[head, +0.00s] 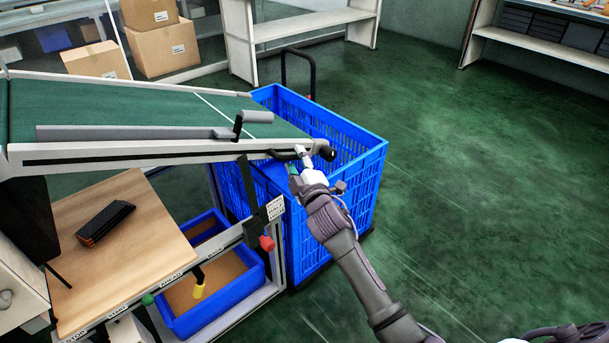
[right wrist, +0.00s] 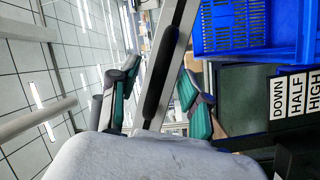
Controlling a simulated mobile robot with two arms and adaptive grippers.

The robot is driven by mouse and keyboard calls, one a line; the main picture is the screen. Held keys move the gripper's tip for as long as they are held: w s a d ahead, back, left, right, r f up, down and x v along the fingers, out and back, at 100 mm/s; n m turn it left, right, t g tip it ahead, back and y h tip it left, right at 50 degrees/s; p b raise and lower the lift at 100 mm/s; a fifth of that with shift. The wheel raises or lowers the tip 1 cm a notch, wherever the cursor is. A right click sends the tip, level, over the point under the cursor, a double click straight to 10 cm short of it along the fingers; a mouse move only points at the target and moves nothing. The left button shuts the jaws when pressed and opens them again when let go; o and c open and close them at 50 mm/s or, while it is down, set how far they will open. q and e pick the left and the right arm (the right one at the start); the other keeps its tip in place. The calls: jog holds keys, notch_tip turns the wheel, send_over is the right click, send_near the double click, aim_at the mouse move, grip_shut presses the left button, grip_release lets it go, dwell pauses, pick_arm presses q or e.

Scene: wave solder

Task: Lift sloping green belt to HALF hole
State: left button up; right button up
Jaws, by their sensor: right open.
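The sloping green belt (head: 130,108) comes in from the left in the head view, its grey frame ending above a blue crate. My right gripper (head: 297,165) is at that end of the frame. In the right wrist view its two fingers (right wrist: 158,92) are open, with a dark grey bar handle (right wrist: 165,70) between them; I cannot tell whether they touch it. The DOWN, HALF and HIGH labels (right wrist: 296,94) show at the right of the wrist view. A white label plate (head: 275,208) shows below the belt in the head view. The hole itself cannot be made out. My left gripper is not in view.
The blue crate (head: 364,165) stands under the belt end. A wooden shelf (head: 125,235), a blue tray (head: 240,287) and a red knob (head: 267,243) are below the belt. Open green floor (head: 470,200) lies to the right. Cardboard boxes (head: 165,50) stand at the back.

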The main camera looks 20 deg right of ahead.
jog(key=s, duration=1)
jog(key=shift+s, duration=0.15)
jog(key=shift+a+f, duration=0.1)
